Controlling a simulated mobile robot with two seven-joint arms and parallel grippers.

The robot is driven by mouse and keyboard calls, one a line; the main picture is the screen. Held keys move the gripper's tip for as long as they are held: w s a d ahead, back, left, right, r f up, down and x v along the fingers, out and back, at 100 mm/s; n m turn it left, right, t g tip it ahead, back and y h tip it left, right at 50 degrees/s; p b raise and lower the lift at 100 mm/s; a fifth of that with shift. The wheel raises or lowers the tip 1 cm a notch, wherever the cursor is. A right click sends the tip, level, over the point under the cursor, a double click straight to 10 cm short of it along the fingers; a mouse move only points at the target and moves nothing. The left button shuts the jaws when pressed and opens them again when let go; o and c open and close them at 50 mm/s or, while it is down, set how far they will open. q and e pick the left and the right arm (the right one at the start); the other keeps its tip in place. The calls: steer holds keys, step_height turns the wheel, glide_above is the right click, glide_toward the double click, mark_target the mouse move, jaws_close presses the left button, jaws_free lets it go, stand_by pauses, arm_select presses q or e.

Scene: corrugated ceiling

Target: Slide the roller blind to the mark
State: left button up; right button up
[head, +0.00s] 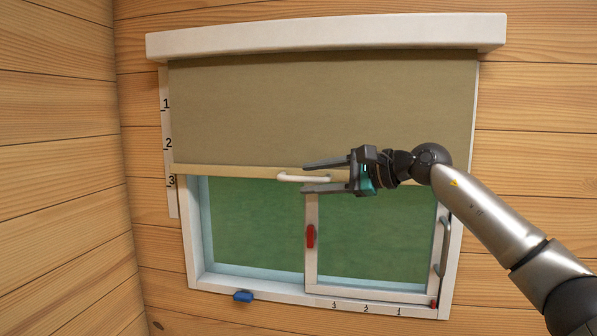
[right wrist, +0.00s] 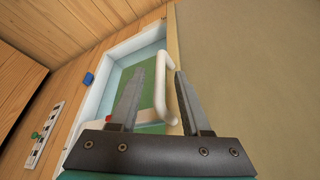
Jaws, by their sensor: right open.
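The roller blind (head: 320,105) is a tan sheet hanging over the upper part of a window. Its pale bottom bar (head: 230,171) carries a white handle (head: 290,177). The bar's left end is just above the 3 on a white scale (head: 168,125) numbered 1 to 3 downward. My right gripper (head: 304,178) is open at the handle, one finger above it and one below. In the right wrist view the handle (right wrist: 160,85) shows between the spread fingers (right wrist: 163,72); I cannot tell whether they touch it. My left gripper is not in view.
A sliding window with a red latch (head: 310,236) and a grey side handle (head: 445,246) is below the blind. A blue piece (head: 243,296) sits at the sill, near a second numbered scale (head: 366,308). A white headbox (head: 325,35) tops the blind. Wood walls surround it.

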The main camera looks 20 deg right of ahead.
mark_target(307, 178)
steer(key=shift+p+x, duration=0.4)
steer(key=shift+x, duration=1.5)
steer(key=shift+c, duration=0.2)
jaws_close()
